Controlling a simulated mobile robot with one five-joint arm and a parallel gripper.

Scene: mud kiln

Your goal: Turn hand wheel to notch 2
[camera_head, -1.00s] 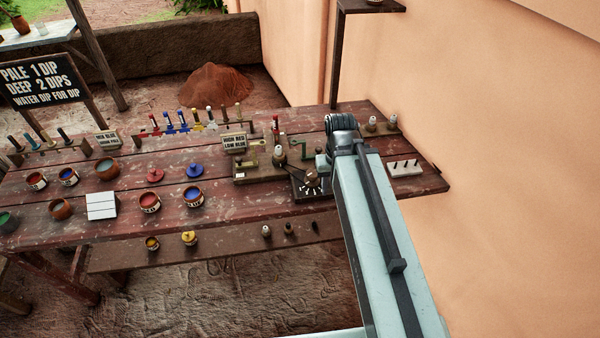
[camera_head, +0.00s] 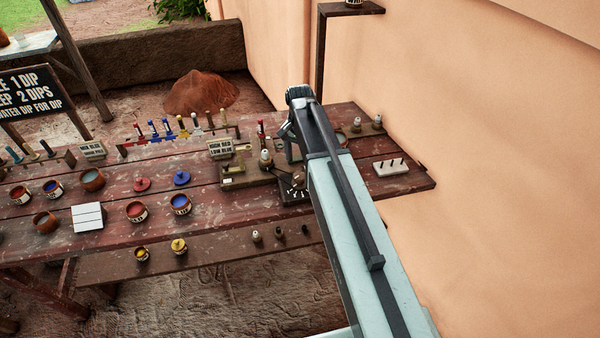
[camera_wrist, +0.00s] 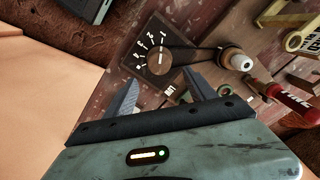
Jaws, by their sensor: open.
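A dark crank arm runs right from the hub to a pale-topped knob (camera_wrist: 237,59). The exact notch is too small to tell. In the head view the plate (camera_head: 294,197) sits on the bench, partly hidden by my arm. My gripper (camera_wrist: 163,92) is open and empty, its fingers apart, nearer the camera than the plate. In the head view my gripper (camera_head: 291,157) hangs just above the plate's far side.
A red-handled tool (camera_wrist: 290,98) lies right of the knob in the wrist view. A sign and brass fittings stand left of the plate (camera_head: 222,150). A pegged white block (camera_head: 391,167) is to the right. The orange wall (camera_head: 480,150) closes the right side.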

